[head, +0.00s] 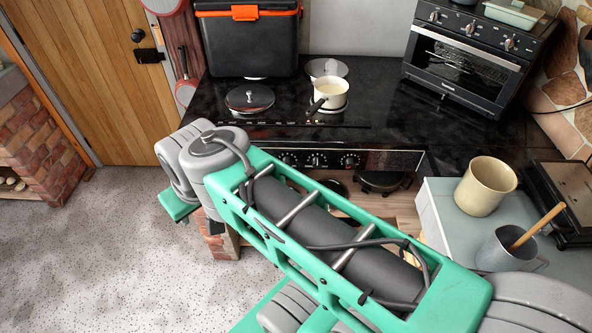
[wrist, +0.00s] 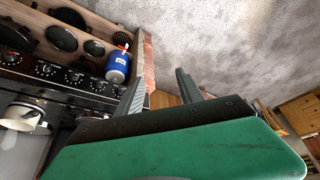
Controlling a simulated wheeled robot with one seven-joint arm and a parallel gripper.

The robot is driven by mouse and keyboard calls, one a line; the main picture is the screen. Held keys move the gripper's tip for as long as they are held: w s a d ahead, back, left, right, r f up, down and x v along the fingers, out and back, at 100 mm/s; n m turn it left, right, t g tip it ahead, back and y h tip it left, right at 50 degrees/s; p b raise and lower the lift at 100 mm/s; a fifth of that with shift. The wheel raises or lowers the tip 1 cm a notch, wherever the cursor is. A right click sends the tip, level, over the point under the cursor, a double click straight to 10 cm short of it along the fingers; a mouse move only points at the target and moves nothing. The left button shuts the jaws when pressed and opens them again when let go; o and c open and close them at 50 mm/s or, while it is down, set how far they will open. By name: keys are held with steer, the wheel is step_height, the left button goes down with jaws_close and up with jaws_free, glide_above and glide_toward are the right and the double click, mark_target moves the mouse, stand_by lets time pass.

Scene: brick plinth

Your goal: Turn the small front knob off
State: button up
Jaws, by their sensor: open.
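A row of small dark knobs with pale markings (head: 315,160) runs along the stove's front panel in the head view. The same row of knobs (wrist: 73,77) shows at the left in the wrist view. I cannot tell which one is the small front knob, nor how each is set. My gripper (wrist: 160,90) is open and empty in the wrist view, its two dark fingers apart. It is to the right of the knob row and touches no knob that I can see. In the head view my arm hides part of the panel, and the fingers are not clearly visible.
A white saucepan (head: 331,93) and a dark round lid (head: 250,97) are on the black cooktop. A blue bottle (wrist: 117,66) stands near the panel's end in the wrist view. A beige pot (head: 485,186) and a grey mug (head: 499,250) stand at right. Floor at left is clear.

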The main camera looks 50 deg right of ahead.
steer(key=shift+o, duration=1.1)
steer(key=w+d+f+m+t+h+b, duration=0.2)
steer(key=w+d+f+m+b, duration=0.2)
steer(key=w+d+f+b, duration=0.3)
steer(key=d+f+b, duration=0.2)
steer(key=d+f, duration=0.1)
steer(key=f, duration=0.2)
steer(key=shift+w+t+h, duration=0.3)
steer(key=m+t+h+b, duration=0.3)
steer(key=m+h+b, duration=0.75)
steer(key=b, duration=1.05)
glide_toward(317, 166)
steer(key=w+f+n+h, duration=0.1)
steer(key=n+h, duration=0.1)
steer(key=x, duration=0.8)
steer(key=shift+s+f, duration=0.1)
steer(key=shift+f, duration=0.1)
steer(key=shift+c, duration=0.3)
jaws_close()
